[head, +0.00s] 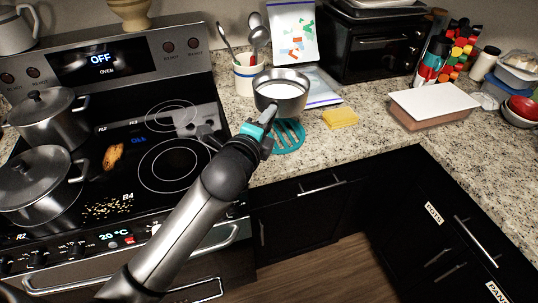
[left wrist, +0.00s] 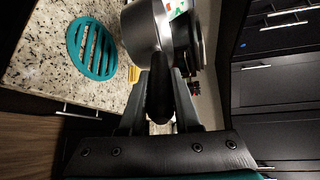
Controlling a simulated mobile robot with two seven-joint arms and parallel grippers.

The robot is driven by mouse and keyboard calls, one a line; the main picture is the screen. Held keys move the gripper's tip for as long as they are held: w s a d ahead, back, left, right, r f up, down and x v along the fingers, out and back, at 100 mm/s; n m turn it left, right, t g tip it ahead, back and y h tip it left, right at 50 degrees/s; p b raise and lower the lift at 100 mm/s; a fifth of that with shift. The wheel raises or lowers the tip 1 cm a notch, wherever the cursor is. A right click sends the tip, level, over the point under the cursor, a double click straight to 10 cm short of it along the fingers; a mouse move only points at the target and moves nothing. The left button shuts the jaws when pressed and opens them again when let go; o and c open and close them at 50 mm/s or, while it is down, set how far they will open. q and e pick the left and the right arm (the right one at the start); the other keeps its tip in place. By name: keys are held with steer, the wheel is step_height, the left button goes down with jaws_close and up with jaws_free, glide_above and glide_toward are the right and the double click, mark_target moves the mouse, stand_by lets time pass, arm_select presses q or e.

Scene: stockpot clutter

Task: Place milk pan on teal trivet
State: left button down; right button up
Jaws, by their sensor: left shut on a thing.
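The milk pan (head: 281,90) is a small grey metal pan with pale contents, held upright over the counter behind the trivet. My left gripper (head: 265,128) is shut on its handle; the left wrist view shows the dark handle (left wrist: 160,95) between the fingers (left wrist: 160,78) and the pan's side (left wrist: 142,32) beyond. The teal trivet (head: 289,136) is a slotted disc flat on the granite counter near its front edge, partly hidden by my gripper. It shows bare in the left wrist view (left wrist: 92,48). The pan's exact height is unclear. My right gripper is not in view.
A yellow sponge (head: 340,118) lies right of the trivet. The stove (head: 165,200) with pots (head: 45,180) is at left. A box with a white lid (head: 433,105) sits at right.

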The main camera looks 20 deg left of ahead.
arm_select(q)
step_height(320, 180, down, 11)
steer(key=b, duration=0.2)
steer(key=shift+b, duration=0.35)
steer(key=c, duration=1)
jaws_free()
steer(key=shift+f, duration=0.3)
steer(key=o, duration=0.4)
steer(key=shift+r, duration=0.1)
steer(key=s, duration=0.4)
steer(key=s+r, duration=0.1)
steer(key=s, duration=0.3)
steer(key=s+r+p, duration=0.1)
steer(key=s, duration=0.2)
steer(key=shift+s+a+r, duration=0.2)
steer(key=shift+s+a, duration=0.1)
steer(key=shift+s, duration=0.1)
